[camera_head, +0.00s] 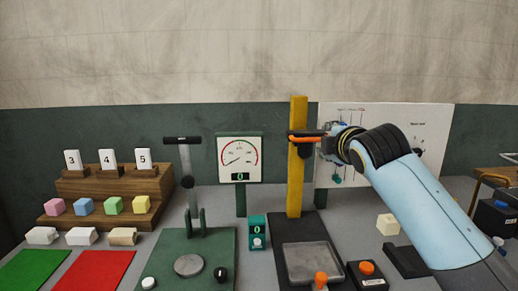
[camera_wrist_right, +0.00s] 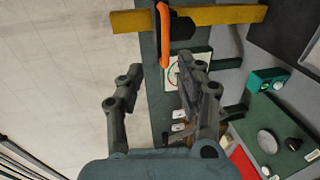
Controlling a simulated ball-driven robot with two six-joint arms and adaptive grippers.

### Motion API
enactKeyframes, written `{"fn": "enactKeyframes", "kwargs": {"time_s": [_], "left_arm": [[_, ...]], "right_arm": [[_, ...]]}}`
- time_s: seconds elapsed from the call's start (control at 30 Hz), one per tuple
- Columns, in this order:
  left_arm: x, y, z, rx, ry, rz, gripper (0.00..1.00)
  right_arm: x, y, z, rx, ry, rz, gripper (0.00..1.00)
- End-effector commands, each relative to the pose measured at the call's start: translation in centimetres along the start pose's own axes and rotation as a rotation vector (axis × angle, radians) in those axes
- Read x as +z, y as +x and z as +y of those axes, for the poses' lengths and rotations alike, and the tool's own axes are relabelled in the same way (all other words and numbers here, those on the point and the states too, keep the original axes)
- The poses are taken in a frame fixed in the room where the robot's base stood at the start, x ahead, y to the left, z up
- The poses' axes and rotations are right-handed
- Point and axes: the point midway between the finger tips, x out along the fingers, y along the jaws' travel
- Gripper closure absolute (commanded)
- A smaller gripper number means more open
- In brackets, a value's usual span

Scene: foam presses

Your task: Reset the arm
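My right arm comes in from the right in the head view. Its gripper (camera_head: 332,141) is at the upper part of the yellow post, close to the orange handle (camera_head: 305,139). In the right wrist view the two fingers of this gripper (camera_wrist_right: 162,78) are spread apart with nothing held. The orange handle (camera_wrist_right: 164,30) lies ahead of the fingertips, with its end near the space between them. Whether a finger touches it cannot be told. My left gripper is in neither view.
The yellow post (camera_head: 298,180) stands on a dark base with a metal plate (camera_head: 312,260). To its left are a dial gauge (camera_head: 239,158), a green lever press (camera_head: 212,250) and a wooden stepped rack (camera_head: 107,184) with colored blocks. A cream block (camera_head: 388,224) lies beneath my right arm.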

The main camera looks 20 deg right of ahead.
Motion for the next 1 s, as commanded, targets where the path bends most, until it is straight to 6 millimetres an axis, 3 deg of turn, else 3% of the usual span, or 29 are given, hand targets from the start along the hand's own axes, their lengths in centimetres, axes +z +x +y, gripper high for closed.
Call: {"fn": "enactKeyframes", "kwargs": {"time_s": [0.13,0.27,0.4,0.5,0.6,0.8,1.0], "left_arm": [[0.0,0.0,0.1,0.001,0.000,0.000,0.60],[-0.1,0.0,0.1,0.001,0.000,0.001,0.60],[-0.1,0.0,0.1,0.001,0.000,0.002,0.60],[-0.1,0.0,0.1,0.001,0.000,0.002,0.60],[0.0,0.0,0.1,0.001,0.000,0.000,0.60],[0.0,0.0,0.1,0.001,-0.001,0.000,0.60],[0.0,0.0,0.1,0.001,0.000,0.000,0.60]], "right_arm": [[0.0,-0.6,-1.2,-0.029,0.035,-0.001,0.64],[0.3,-3.8,-6.6,-0.164,0.198,-0.019,0.64],[0.8,-11.0,-14.9,-0.402,0.495,-0.106,0.64],[1.1,-16.2,-19.2,-0.543,0.676,-0.197,0.64],[1.4,-20.5,-22.0,-0.646,0.807,-0.287,0.64],[2.0,-27.7,-25.3,-0.790,0.992,-0.460,0.64],[2.5,-34.2,-27.2,-0.896,1.130,-0.638,0.64]]}}
